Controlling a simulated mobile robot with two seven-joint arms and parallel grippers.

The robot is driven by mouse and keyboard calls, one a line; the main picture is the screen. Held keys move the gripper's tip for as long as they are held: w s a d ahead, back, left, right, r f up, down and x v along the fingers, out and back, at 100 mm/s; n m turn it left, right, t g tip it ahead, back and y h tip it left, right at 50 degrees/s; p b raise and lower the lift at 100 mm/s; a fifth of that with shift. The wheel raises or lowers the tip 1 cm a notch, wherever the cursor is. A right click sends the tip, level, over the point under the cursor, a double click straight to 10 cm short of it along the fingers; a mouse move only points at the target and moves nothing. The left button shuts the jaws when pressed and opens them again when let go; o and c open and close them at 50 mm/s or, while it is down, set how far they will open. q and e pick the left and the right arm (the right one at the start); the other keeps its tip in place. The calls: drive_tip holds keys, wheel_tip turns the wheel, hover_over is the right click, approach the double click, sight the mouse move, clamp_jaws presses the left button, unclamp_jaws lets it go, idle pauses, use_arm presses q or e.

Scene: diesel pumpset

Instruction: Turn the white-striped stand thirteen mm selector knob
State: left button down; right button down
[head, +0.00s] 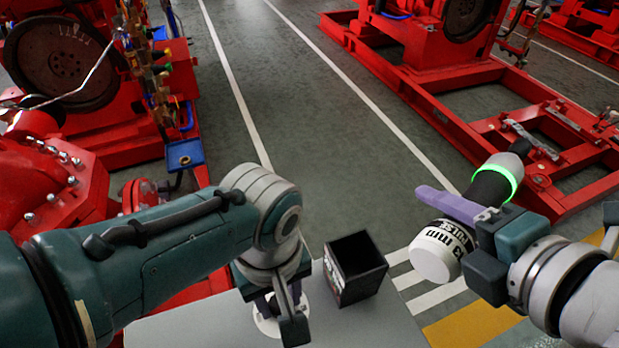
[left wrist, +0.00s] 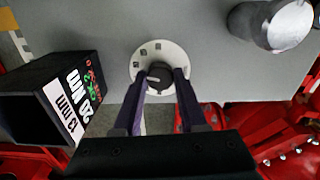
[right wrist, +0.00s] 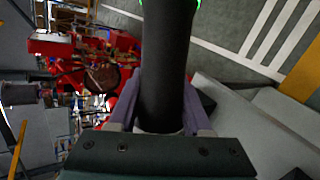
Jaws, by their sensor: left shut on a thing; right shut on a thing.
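The selector knob (left wrist: 158,77) is dark and sits in the middle of a white round dial (left wrist: 145,52) with small square marks, on a grey top. My left gripper (left wrist: 160,84) is shut on the knob from both sides. In the head view the dial (head: 268,325) is partly hidden beneath my left gripper (head: 285,303). My right gripper (head: 462,238) is shut on a cylindrical tool (head: 437,252) with a white cap lettered "3 mm" and "PULSE", a black body and a glowing green ring. The tool's black body fills the middle of the right wrist view (right wrist: 165,65).
An open black box (head: 355,268) stands beside the dial; its "13 mm" label shows in the left wrist view (left wrist: 63,112). A grey cylinder (left wrist: 272,22) stands on the same top. Red pumpset frames (head: 460,90) flank a clear grey aisle (head: 310,120). White floor stripes lie right.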

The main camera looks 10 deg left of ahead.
use_arm(q)
drive_tip(key=shift+m, duration=0.4)
drive_tip(key=shift+c, duration=2.3)
unclamp_jaws()
drive_tip(key=shift+r, duration=0.15)
wheel_tip(320, 180, up, 12)
drive_tip(key=p, duration=0.7)
drive_tip(key=shift+p, duration=0.4)
drive_tip(key=shift+f, duration=0.25)
